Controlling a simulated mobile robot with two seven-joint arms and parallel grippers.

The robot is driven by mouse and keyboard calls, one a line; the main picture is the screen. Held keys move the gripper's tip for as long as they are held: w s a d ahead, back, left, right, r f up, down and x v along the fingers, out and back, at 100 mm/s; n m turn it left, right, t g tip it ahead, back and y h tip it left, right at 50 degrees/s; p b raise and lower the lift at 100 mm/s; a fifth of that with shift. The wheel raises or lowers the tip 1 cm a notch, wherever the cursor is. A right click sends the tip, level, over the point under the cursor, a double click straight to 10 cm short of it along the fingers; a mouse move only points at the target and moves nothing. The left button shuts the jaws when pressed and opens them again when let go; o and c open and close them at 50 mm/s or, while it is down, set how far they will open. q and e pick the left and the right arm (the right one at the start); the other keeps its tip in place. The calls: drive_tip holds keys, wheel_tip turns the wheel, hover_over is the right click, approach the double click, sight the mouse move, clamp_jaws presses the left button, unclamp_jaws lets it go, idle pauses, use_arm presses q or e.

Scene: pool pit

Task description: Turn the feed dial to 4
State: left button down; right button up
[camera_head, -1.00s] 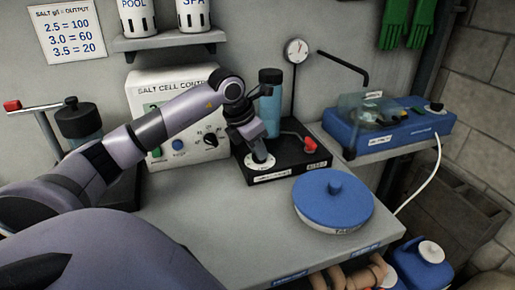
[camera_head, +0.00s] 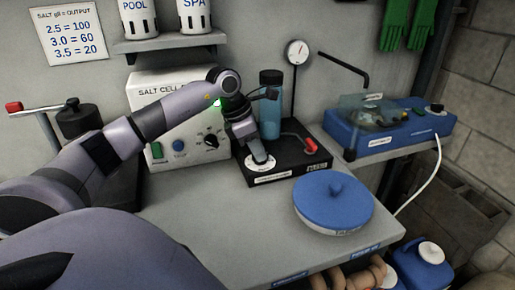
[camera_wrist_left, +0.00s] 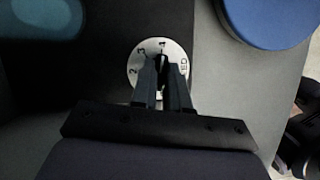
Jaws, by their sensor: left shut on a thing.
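The feed dial (camera_head: 258,166) is a white disc with a dark knob, on the front of a black base (camera_head: 310,172). In the left wrist view the dial plate (camera_wrist_left: 150,47) shows 2, 3 and 4 from left to top, and lettering partly covered at the right. My left gripper (camera_head: 260,153) points down over the dial. In the wrist view its fingers (camera_wrist_left: 163,68) are shut on the dark knob, whose tip lies just below the 4. The exact pointer direction is partly hidden by the fingers. My right gripper is not in view.
A blue clear cylinder (camera_head: 270,115) and a red-handled lever (camera_head: 309,145) stand behind the dial. A blue round lid (camera_head: 333,205) lies to the right. The salt cell control box (camera_head: 180,150) stands to the left. The counter front (camera_head: 220,220) is clear.

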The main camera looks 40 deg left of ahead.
use_arm(q)
drive_tip(key=shift+s+f, duration=0.1)
drive_tip(key=shift+f, duration=0.1)
drive_tip(key=c, duration=1.1)
unclamp_jaws()
drive_tip(key=shift+r, duration=0.1)
drive_tip(key=shift+v, duration=3.55)
